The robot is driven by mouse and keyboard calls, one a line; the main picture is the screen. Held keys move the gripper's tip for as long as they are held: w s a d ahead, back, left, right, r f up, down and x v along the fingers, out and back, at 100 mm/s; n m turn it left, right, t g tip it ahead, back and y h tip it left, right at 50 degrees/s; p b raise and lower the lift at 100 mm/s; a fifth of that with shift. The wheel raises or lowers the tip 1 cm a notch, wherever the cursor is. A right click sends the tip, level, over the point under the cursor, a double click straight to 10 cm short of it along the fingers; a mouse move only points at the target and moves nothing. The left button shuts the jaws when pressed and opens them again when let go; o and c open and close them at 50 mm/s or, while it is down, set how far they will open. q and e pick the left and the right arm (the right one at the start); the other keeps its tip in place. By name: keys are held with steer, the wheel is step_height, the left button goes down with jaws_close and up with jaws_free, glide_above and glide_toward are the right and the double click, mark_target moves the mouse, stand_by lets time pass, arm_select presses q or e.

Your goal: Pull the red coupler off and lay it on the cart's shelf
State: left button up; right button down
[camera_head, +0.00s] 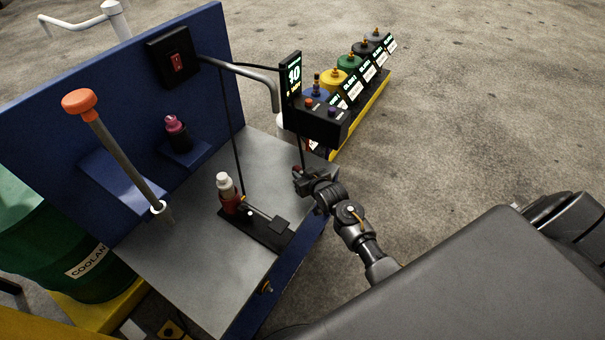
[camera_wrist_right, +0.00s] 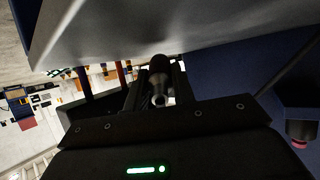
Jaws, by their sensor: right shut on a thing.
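My right gripper (camera_head: 299,179) is at the right edge of the blue cart's grey shelf (camera_head: 190,262), below the black control box. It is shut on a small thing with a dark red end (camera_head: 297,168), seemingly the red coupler. In the right wrist view a dark round piece with a ring-shaped end (camera_wrist_right: 159,82) sits between the fingers; its colour is too dark to tell there. A thin dark line runs from the control box down towards the gripper; I cannot tell whether it joins the held piece. My left gripper is not in view.
A red bottle with a white cap (camera_head: 227,187) and a black stand (camera_head: 258,232) occupy the shelf's middle. An orange-knobbed rod (camera_head: 125,152) stands at its left. The shelf's front left is bare. The control box (camera_head: 318,122) overhangs the back right.

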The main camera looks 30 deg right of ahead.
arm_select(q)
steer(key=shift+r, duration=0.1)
arm_select(e)
steer(key=c, duration=1.1)
jaws_free()
steer(key=shift+s+r, duration=0.1)
steer(key=shift+s, duration=0.1)
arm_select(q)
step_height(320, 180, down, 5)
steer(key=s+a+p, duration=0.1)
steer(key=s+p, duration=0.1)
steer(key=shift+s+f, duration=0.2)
arm_select(e)
steer(key=v, duration=1)
steer(key=shift+s, duration=0.1)
